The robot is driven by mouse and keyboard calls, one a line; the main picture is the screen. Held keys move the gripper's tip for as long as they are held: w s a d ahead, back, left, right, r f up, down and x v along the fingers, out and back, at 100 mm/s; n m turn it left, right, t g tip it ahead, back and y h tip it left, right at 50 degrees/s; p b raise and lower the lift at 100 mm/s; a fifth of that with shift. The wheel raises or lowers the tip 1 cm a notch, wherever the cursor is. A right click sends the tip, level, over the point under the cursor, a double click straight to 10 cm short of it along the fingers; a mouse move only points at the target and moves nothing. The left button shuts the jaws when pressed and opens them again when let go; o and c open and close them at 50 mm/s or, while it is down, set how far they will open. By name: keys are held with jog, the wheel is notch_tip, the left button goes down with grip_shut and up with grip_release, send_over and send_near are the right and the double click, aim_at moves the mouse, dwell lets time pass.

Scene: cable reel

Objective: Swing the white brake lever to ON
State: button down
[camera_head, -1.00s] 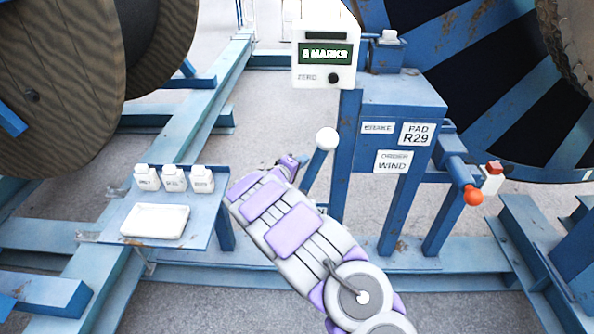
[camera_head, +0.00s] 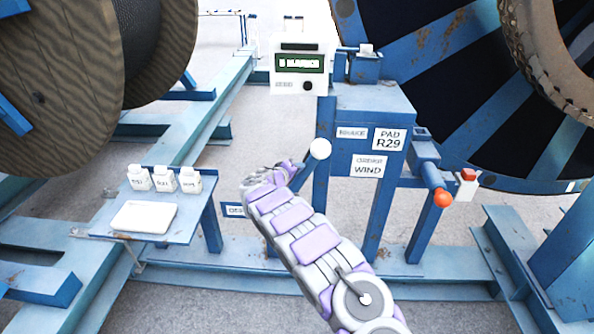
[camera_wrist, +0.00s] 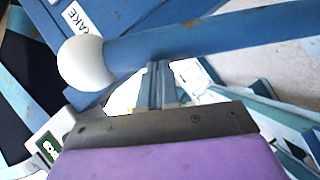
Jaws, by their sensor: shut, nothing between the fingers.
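The brake lever has a white ball knob (camera_head: 320,149) on a blue shaft that leans up and to the right, in front of the blue cabinet's left post. In the wrist view the knob (camera_wrist: 85,63) is large at the left, and the shaft (camera_wrist: 200,38) runs right from it. My gripper (camera_head: 285,167) is just left of the shaft below the knob. Its shut, empty fingers also show in the wrist view (camera_wrist: 160,75), close against the shaft; contact is not certain. My arm hides the lever's base. A small blue plate (camera_head: 235,210), apparently reading OFF, is partly hidden by my arm.
The blue cabinet (camera_head: 375,105) carries BRAKE, PAD R29 and WIND labels. A white readout box (camera_head: 300,75) stands above. An orange-knobbed crank (camera_head: 443,198) is right. A side shelf (camera_head: 185,220) with several white containers is left. Large reels flank the frame.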

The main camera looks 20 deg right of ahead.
jog(key=shift+s+d+f, duration=0.15)
jog(key=shift+d+f, duration=0.05)
jog(key=shift+d, duration=0.2)
jog(key=shift+s+d+f, duration=0.1)
jog(key=shift+d+f, duration=0.05)
jog(key=shift+d, duration=0.25)
jog(key=shift+s+d, duration=0.1)
jog(key=shift+d, duration=0.15)
jog(key=s+a+r, duration=0.2)
jog(key=a, duration=0.4)
jog(key=s+a+r+p, duration=0.1)
jog(key=s+a+r, duration=0.1)
jog(key=a, duration=0.4)
jog(key=shift+s+a+r, duration=0.2)
jog(key=shift+s+r, duration=0.15)
jog(key=shift+s, duration=0.35)
